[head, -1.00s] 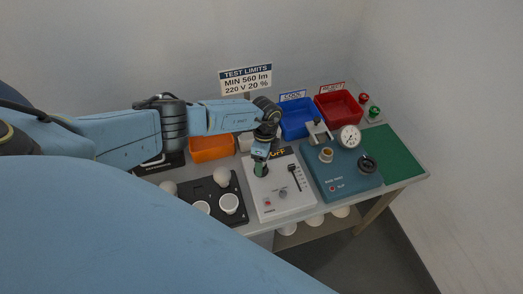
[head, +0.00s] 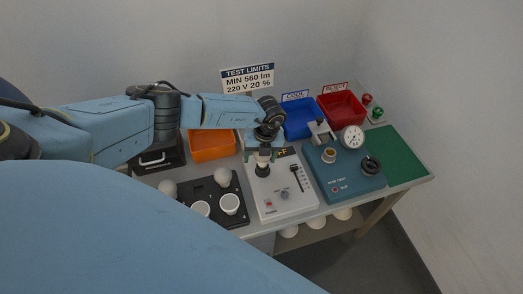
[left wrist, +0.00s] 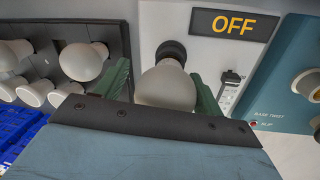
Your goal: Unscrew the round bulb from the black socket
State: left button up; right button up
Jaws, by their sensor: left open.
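The round white bulb (left wrist: 168,86) stands at the black socket (left wrist: 172,50) on the white panel, with its base toward the socket. In the head view the black socket (head: 262,171) shows with the bulb's pale shape (head: 263,157) above it, partly covered by my gripper. My left gripper (left wrist: 163,88) is open, with one green finger on each side of the bulb. Whether the fingers touch the glass I cannot tell. In the head view my left gripper (head: 263,151) is over the white panel (head: 285,200). My right gripper is not in view.
A teal tester (head: 345,180) with a gauge (head: 351,138) stands right. Orange (head: 211,145), blue (head: 300,118) and red (head: 342,107) bins are behind. A green mat (head: 397,155) is clear.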

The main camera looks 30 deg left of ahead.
pick_arm(q)
jog(key=m, duration=0.5)
jog(key=shift+a+t, duration=0.2)
jog(key=shift+t, duration=0.1)
jog(key=m, duration=0.2)
jog(key=m+b, duration=0.1)
jog(key=m, duration=0.1)
jog(key=shift+a+m+t, duration=0.2)
jog(key=shift+m+t, duration=0.1)
jog(key=shift+c, duration=0.2)
